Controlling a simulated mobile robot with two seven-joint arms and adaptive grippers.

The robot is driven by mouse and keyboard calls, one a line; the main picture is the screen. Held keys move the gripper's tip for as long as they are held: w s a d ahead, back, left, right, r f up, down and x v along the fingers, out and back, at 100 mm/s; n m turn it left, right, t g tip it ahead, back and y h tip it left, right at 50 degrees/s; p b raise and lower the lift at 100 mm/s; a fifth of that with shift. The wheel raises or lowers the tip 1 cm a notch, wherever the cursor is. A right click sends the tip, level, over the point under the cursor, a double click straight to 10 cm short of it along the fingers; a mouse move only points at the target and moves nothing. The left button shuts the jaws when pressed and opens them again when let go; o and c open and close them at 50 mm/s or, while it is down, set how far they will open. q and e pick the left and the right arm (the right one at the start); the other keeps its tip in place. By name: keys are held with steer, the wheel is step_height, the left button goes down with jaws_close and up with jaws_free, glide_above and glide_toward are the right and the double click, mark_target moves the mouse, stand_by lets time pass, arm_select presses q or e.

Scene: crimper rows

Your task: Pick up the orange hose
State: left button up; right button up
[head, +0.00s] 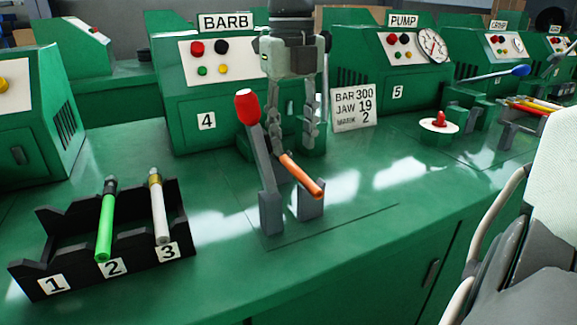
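The orange hose (301,176) sits at the barb station, sloping down toward the front right. Its near end is over a grey upright block (308,204). Its far end is near the grey lever with a red knob (247,106). My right gripper (297,140) points down from above, just past the hose's far end in the picture. Its two fingers are apart with nothing seen between them. Whether a finger touches the hose I cannot tell. My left gripper is not in view.
A black rack (60,252) numbered 1 to 3 holds a green hose (106,225) in slot 2 and a white hose (159,210) in slot 3. A sign (353,108) reads BAR 300, JAW 19, MARK 2.

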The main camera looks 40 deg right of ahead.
mark_target(296, 167)
steer(key=f, duration=0.5)
steer(key=shift+d+f, duration=0.2)
steer(key=shift+d, duration=0.2)
jaws_close()
